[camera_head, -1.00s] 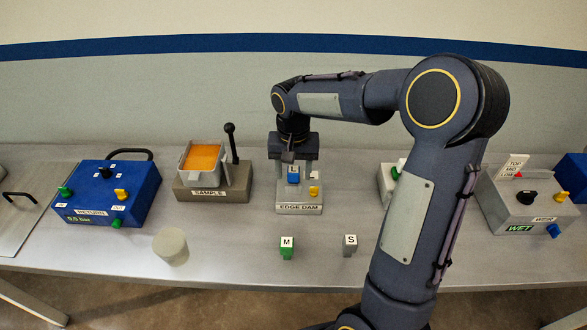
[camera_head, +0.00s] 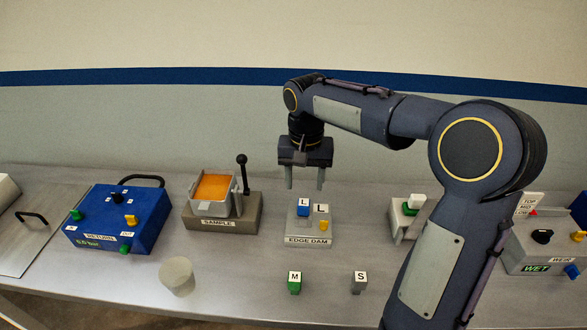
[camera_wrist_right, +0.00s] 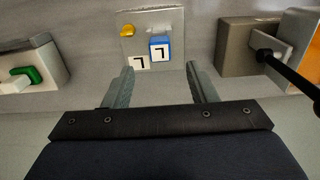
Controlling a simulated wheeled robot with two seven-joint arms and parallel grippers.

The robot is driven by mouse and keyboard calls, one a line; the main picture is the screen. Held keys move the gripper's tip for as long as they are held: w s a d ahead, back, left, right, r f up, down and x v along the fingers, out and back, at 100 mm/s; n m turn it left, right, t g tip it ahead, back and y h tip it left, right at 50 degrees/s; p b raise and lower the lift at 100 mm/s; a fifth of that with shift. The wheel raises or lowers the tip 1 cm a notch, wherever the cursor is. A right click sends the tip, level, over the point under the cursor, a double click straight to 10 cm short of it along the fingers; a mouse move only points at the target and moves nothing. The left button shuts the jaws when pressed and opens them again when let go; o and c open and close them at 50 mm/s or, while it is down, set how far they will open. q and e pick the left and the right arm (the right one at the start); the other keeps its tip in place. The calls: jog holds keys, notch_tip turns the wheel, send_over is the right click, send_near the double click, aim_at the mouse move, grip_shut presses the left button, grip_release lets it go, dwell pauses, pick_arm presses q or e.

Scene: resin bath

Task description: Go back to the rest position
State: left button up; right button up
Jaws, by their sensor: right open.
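My right gripper (camera_head: 305,184) is open and empty, raised above and behind the edge dam block (camera_head: 308,232). Its two fingers also show apart in the right wrist view (camera_wrist_right: 160,85), with nothing between them. A blue block marked L (camera_head: 303,209) sits on the edge dam block beside a light L-marked piece (camera_head: 321,211); in the right wrist view the blue block (camera_wrist_right: 160,48) is beyond the fingertips. A yellow knob shows there too (camera_wrist_right: 127,30). My left gripper is not in view.
A green M block (camera_head: 294,284) and a grey S block (camera_head: 360,283) stand in front. The sample box (camera_head: 222,217) with its upright black lever (camera_head: 242,172) is left of the edge dam. A blue return box (camera_head: 117,220) and a round pale cylinder (camera_head: 176,276) lie further left.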

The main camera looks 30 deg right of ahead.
jog(key=s+a+f+n+t+y, duration=0.1)
jog(key=s+a+n+t+y, duration=0.1)
jog(key=s, duration=0.9)
jog(key=s+a+f+n+t+y, duration=0.1)
jog(key=s+a, duration=0.4)
jog(key=s, duration=0.6)
jog(key=n+t, duration=0.1)
jog(key=t, duration=0.1)
jog(key=shift+a+n+t+y, duration=0.15)
jog(key=shift+n+t+y, duration=0.15)
jog(key=shift+y, duration=0.1)
